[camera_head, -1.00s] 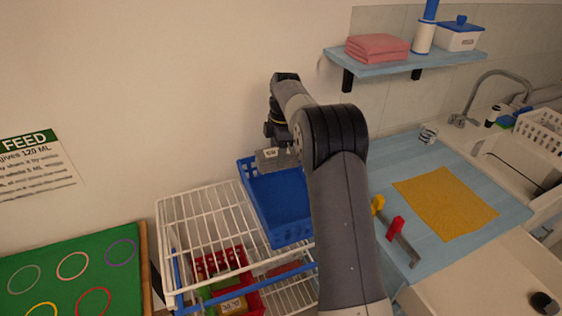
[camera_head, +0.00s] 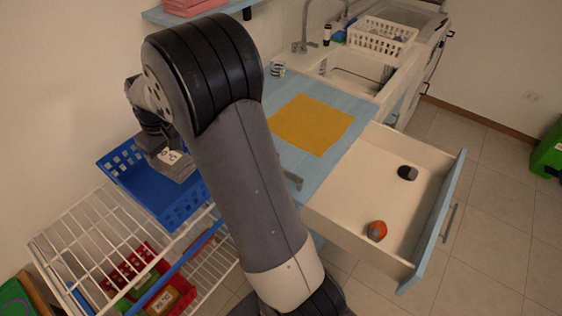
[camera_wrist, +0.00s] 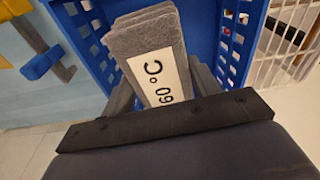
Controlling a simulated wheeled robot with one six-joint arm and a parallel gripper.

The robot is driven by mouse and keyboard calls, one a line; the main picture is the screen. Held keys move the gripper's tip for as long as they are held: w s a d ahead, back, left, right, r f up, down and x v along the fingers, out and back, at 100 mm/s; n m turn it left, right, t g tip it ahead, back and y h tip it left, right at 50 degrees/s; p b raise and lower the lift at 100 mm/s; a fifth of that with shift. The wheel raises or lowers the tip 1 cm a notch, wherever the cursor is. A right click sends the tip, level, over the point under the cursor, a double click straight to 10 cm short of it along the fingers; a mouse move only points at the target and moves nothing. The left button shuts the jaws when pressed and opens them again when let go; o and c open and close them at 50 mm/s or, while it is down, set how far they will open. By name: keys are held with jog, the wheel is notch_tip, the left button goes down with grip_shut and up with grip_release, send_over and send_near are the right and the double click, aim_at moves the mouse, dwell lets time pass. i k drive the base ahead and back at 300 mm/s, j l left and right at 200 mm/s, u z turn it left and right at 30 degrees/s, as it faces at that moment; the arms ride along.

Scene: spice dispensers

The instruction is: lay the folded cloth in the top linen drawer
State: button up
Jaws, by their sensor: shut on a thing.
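A grey folded cloth (camera_head: 176,165) with a white "60 °C" label is held over the blue basket at left. It also shows in the wrist view (camera_wrist: 143,36), between my fingers, with the basket's walls around it. My gripper (camera_wrist: 160,84) is shut on the cloth; in the head view my gripper (camera_head: 152,140) is partly hidden by my arm. Whether the cloth touches the basket floor is unclear. An open drawer (camera_head: 375,185) with a pale blue front stands at right, below the counter. A black item and an orange item lie in it.
The blue basket (camera_head: 125,176) sits on a white wire rack (camera_head: 85,235). Most of the drawer floor is bare. Red cloths (camera_head: 190,6) lie on a wall shelf.

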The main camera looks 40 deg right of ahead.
aim_at(392, 204)
jog(key=k+l+z, duration=0.4)
jog(key=l, duration=0.15)
jog(key=k+l+z, duration=0.1)
jog(key=k+l, duration=0.2)
jog(key=l+u, duration=0.1)
jog(key=l, duration=0.8)
